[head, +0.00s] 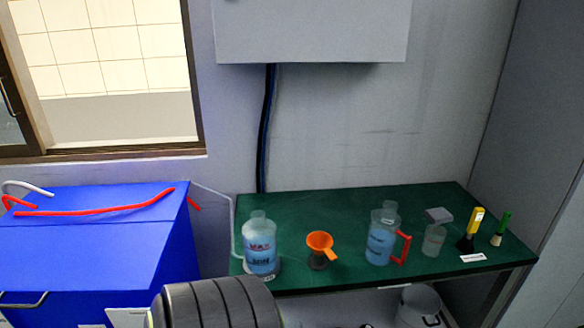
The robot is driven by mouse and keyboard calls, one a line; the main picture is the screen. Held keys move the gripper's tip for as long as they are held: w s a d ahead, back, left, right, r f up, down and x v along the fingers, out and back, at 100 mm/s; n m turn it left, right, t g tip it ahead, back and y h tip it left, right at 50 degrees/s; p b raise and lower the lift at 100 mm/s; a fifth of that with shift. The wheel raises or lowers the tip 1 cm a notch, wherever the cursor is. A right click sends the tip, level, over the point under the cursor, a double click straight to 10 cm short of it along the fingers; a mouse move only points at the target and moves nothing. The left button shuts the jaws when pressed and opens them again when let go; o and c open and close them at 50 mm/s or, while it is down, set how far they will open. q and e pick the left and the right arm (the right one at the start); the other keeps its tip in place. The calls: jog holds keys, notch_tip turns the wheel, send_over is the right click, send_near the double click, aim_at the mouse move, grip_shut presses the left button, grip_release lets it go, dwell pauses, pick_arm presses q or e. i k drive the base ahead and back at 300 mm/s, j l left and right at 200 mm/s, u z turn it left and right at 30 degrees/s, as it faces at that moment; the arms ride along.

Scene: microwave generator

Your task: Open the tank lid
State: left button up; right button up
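A large blue cabinet (120,245) stands at the left, with a red tube (95,210) and a white tube (30,187) on top. A metal handle (24,303) is on its front at the lower left. I cannot tell for sure which part is the tank lid; no open lid shows. Neither of my grippers is in view.
A dark green table (335,208) holds a bottle (259,248) of blue liquid, an orange funnel (320,242), a red-handled jug (381,245), a small lidded bottle (433,238) and brushes (470,232). A ribbed dark cylinder (215,303) rises at the bottom.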

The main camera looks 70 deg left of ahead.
aim_at(118, 258)
jog(key=k+u, duration=0.1)
jog(key=u, duration=3.85)
